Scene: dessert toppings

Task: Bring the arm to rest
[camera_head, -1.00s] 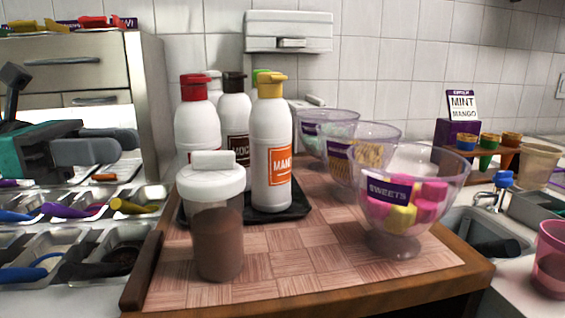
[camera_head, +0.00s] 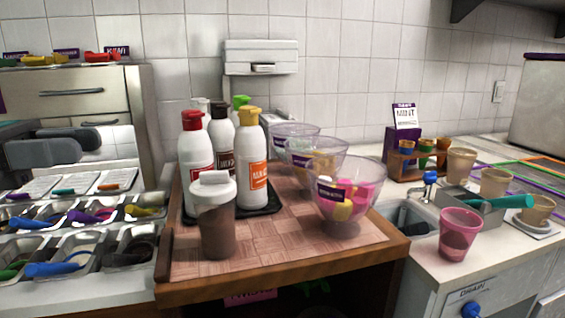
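My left gripper (camera_head: 45,152) shows at the far left edge in the head view, in front of the steel cabinet and above the topping trays. Its two grey fingers look apart with nothing between them. Most of its arm is cut off by the picture edge. My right gripper is not in view.
A wooden-edged board (camera_head: 280,285) stands in the middle, with a lidded brown jar (camera_head: 216,225), a mango bottle (camera_head: 251,165), other bottles and several glass bowls, one holding sweets (camera_head: 345,205). Topping trays (camera_head: 95,262) lie left. A pink cup (camera_head: 459,235) stands on the right counter.

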